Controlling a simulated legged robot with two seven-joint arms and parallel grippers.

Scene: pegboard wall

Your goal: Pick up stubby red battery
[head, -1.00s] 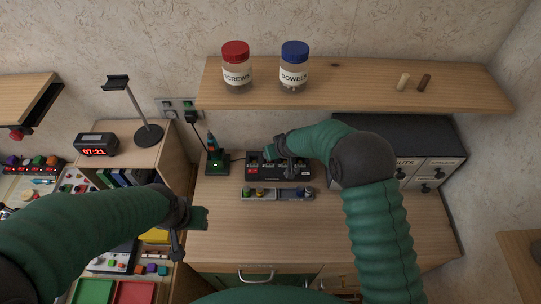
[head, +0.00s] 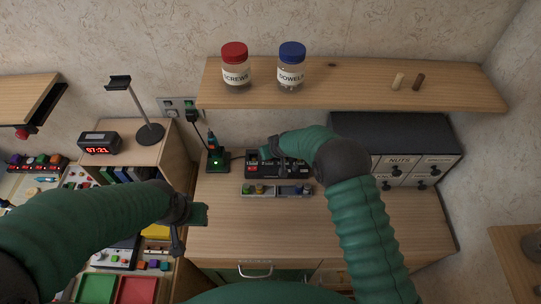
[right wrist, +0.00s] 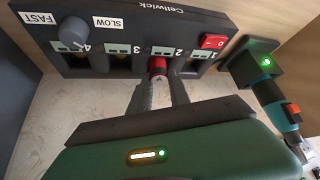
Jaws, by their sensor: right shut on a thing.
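In the right wrist view, the stubby red battery (right wrist: 157,66) sits at bay 2 of the dark Cellwick charger (right wrist: 140,30), with its red end showing. My right gripper (right wrist: 160,83) has one finger on each side of it and is shut on it. The charger also shows in the head view (head: 295,173), at the back of the wooden bench, where my right forearm hides part of it and the battery cannot be made out. My left gripper (head: 188,217) hangs over the bench's left edge, away from the charger. Whether its jaws are open is unclear.
A grey tray (head: 270,190) with small batteries lies just in front of the charger. A green-lit tool stand (head: 217,160) is to its left, a drawer cabinet (head: 400,135) to its right. A shelf (head: 350,88) with jars hangs above. The bench front is clear.

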